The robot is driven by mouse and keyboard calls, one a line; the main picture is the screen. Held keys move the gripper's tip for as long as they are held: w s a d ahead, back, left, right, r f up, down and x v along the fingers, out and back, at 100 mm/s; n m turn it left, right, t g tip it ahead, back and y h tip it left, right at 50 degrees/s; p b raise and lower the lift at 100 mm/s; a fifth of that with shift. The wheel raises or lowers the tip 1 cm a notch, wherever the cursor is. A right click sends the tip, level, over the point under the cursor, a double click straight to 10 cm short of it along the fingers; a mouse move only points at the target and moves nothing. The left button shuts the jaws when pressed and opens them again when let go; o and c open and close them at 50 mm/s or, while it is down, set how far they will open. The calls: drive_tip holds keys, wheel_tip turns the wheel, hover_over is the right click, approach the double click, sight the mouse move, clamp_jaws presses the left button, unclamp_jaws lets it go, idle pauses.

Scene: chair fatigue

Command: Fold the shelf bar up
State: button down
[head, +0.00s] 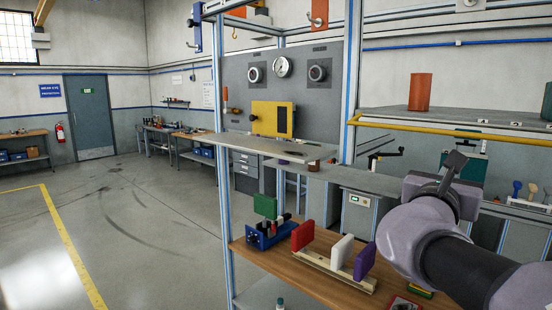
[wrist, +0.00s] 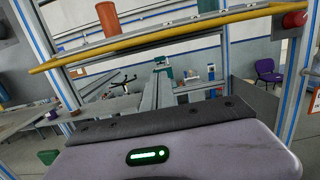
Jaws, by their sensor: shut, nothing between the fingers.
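The shelf bar (head: 450,134) is a yellow rail along the front of the upper right shelf (head: 385,116). In the head view it runs at about the shelf's front edge, not above the cylinder's base. In the wrist view the yellow bar (wrist: 165,38) crosses the top of the picture at a slant. My gripper (head: 455,163) is shut and empty, in front of and below the bar, with a visible gap between them in the wrist view. The wrist view shows my gripper's grey body at the bottom; its fingertips are hard to make out there.
An orange-brown cylinder (head: 420,92) stands on the shelf behind the bar. A blue-edged upright post (head: 350,80) is at the bar's left end. A wooden bench (head: 300,262) below holds red, white and purple blocks. Open floor lies to the left.

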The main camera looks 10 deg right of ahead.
sight(460, 134)
drive_tip(key=w+d+r+p, duration=0.1)
drive_tip(key=w+d+r, duration=0.2)
drive_tip(key=r, duration=0.1)
drive_tip(key=shift+r, duration=0.15)
idle(0.4)
drive_tip(key=shift+r, duration=0.1)
